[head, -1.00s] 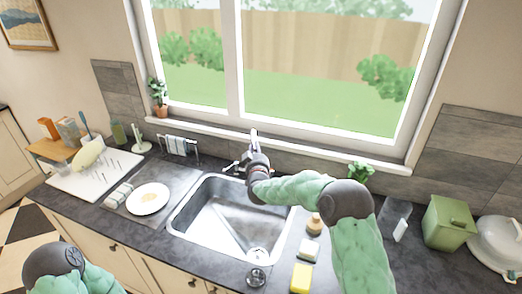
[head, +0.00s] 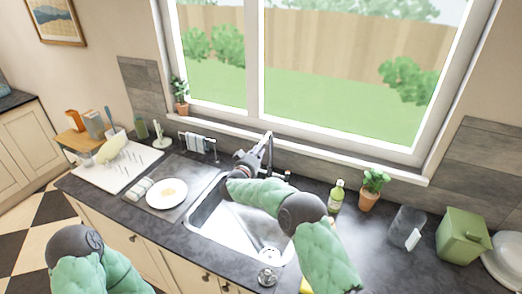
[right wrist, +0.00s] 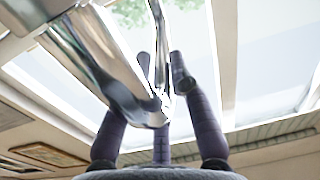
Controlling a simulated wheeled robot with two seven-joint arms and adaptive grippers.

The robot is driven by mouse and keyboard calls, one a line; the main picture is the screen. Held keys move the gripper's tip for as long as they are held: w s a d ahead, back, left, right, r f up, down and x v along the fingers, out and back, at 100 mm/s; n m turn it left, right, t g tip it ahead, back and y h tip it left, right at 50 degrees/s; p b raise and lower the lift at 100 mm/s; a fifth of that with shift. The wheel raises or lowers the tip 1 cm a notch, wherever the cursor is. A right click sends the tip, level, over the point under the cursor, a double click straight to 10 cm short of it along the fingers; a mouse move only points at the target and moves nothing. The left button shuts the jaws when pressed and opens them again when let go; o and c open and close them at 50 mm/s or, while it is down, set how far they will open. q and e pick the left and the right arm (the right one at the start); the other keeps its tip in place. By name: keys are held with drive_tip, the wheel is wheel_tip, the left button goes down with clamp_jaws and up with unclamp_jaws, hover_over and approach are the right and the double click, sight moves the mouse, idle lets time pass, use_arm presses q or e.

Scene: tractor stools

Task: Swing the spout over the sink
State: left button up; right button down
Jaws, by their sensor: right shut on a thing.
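In the right wrist view the shiny spout (right wrist: 120,75) runs between the dark fingers of my right gripper (right wrist: 158,85). The steel sink (head: 196,216) is set in the dark counter, and my right forearm hides part of its basin and right side. My left gripper is out of view; only part of my left arm shows at lower left.
A plate (head: 167,193) lies left of the sink, beside a white dish rack (head: 118,172). A green bottle (head: 337,196), a potted plant (head: 371,190) and a green box (head: 463,236) stand to the right. The window sill (head: 320,158) runs behind the tap.

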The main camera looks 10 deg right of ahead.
drive_tip(key=shift+a+f, duration=0.25)
drive_tip(key=shift+f, duration=0.2)
drive_tip(key=c, duration=1.1)
unclamp_jaws()
drive_tip(key=shift+c, duration=0.2)
drive_tip(key=shift+w+r, duration=0.1)
drive_tip(key=shift+w, duration=0.05)
drive_tip(key=shift+r, duration=0.15)
drive_tip(key=v, duration=1.2)
